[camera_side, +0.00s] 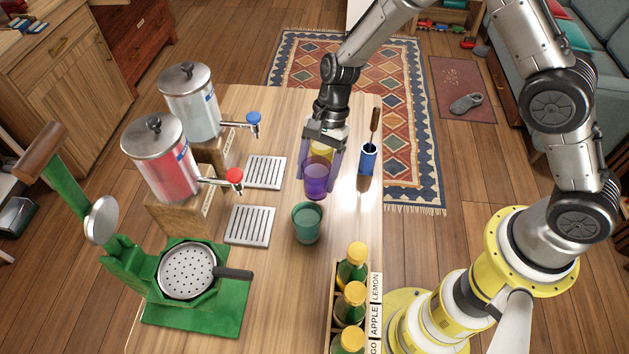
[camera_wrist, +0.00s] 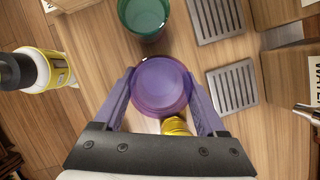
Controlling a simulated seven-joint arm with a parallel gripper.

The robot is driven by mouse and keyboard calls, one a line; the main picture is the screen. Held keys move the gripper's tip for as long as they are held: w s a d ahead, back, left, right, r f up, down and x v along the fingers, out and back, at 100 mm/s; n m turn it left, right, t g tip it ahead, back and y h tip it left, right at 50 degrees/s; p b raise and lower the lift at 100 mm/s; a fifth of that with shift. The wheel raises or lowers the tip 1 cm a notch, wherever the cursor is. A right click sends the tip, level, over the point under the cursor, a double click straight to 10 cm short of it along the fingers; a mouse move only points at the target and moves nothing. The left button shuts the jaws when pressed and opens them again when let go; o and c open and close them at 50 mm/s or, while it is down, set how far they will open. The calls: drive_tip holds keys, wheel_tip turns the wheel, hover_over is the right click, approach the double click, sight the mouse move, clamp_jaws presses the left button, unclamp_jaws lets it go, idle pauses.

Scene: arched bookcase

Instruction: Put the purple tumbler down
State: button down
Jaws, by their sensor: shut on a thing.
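The purple tumbler (camera_side: 316,180) is translucent and upright between the fingers of my gripper (camera_side: 320,172) in the side view. In the wrist view, the purple tumbler (camera_wrist: 160,88) sits between the two purple-grey fingers of my gripper (camera_wrist: 162,82), which are shut on its sides. I cannot tell whether its base touches the wooden table (camera_side: 285,290) or hangs just above it. A green tumbler (camera_side: 307,223) stands close by, nearer the side camera; it also shows at the top of the wrist view (camera_wrist: 143,18). The two tumblers are apart.
Two drip trays (camera_side: 264,172) (camera_side: 250,226) lie left, below red and clear dispensers (camera_side: 165,160) (camera_side: 190,105). A blue holder with a brown stick (camera_side: 368,160) stands right. A yellow object (camera_side: 322,150) is partly hidden behind the tumbler. Several yellow-capped bottles (camera_side: 350,300) stand in a rack.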

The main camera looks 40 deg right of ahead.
sight(315, 184)
drive_tip(key=shift+w+a+f, duration=0.1)
drive_tip(key=shift+w+f, duration=0.05)
drive_tip(key=shift+f, duration=0.75)
drive_tip(key=shift+w+a+f, duration=0.1)
drive_tip(key=shift+f, duration=0.8)
drive_tip(key=shift+f, duration=0.1)
unclamp_jaws()
drive_tip(key=shift+d, duration=0.1)
drive_tip(key=s+d+r+n+t, duration=0.15)
drive_tip(key=d+r, duration=0.25)
drive_tip(key=r, duration=0.6)
drive_tip(key=s+d+r+n, duration=0.15)
drive_tip(key=d+r, duration=0.25)
drive_tip(key=r, duration=0.5)
drive_tip(key=s+d+r+n+t+h, duration=0.2)
drive_tip(key=s+d+r+n+t, duration=0.1)
drive_tip(key=s, duration=0.7)
drive_tip(key=s+d+r+n+t+h, duration=0.2)
drive_tip(key=s+d+r+n, duration=0.4)
drive_tip(key=s, duration=0.4)
drive_tip(key=shift+d+r+n+t, duration=0.2)
drive_tip(key=shift+d+n+t, duration=0.25)
drive_tip(key=shift+d+n, duration=0.4)
drive_tip(key=shift+d, duration=0.1)
